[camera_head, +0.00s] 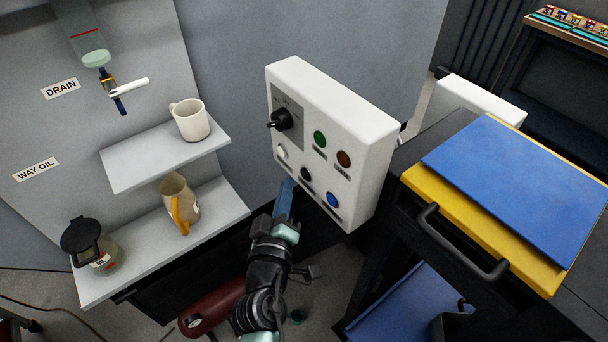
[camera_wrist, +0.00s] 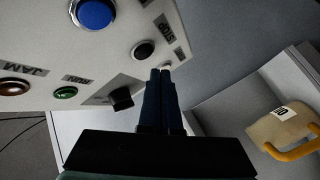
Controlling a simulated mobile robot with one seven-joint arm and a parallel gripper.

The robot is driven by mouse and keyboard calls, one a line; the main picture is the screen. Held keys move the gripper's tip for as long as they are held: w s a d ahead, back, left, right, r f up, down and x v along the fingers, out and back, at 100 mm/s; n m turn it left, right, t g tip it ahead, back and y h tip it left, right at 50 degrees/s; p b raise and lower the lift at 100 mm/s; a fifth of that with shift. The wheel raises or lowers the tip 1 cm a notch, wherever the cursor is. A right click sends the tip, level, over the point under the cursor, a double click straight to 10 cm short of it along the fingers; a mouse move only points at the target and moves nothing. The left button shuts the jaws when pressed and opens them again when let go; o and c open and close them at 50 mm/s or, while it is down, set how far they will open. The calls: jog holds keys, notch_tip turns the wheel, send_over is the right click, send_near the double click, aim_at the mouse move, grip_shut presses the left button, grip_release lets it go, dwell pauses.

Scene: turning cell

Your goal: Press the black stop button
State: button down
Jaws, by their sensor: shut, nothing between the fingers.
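The black stop button (camera_head: 306,173) is in the lower row of the white control box, between a white button (camera_head: 281,151) and a blue button (camera_head: 333,199). In the wrist view the black button (camera_wrist: 143,50) lies just up and left of my fingertips, beside a label reading STOP (camera_wrist: 166,28). My gripper (camera_head: 288,184) is shut and empty, its blue fingers pointing at the panel's lower left. In the wrist view my gripper (camera_wrist: 160,73) overlaps the panel edge near the white button, which is mostly hidden. I cannot tell whether the tips touch the panel.
The control box (camera_head: 369,192) also carries a black knob (camera_head: 281,120), a green button (camera_head: 320,139) and a brown button (camera_head: 344,159). Shelves with a white mug (camera_head: 191,120) and a beige jug (camera_head: 177,200) are left. A cart with a blue top (camera_head: 520,185) is right.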

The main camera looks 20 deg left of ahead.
jog(key=shift+s+a+b, duration=0.5)
jog(key=shift+s+a, duration=0.1)
jog(key=shift+s, duration=0.2)
jog(key=shift+s+a+b, duration=0.45)
jog(key=shift+s+a, duration=0.15)
jog(key=shift+s, duration=0.2)
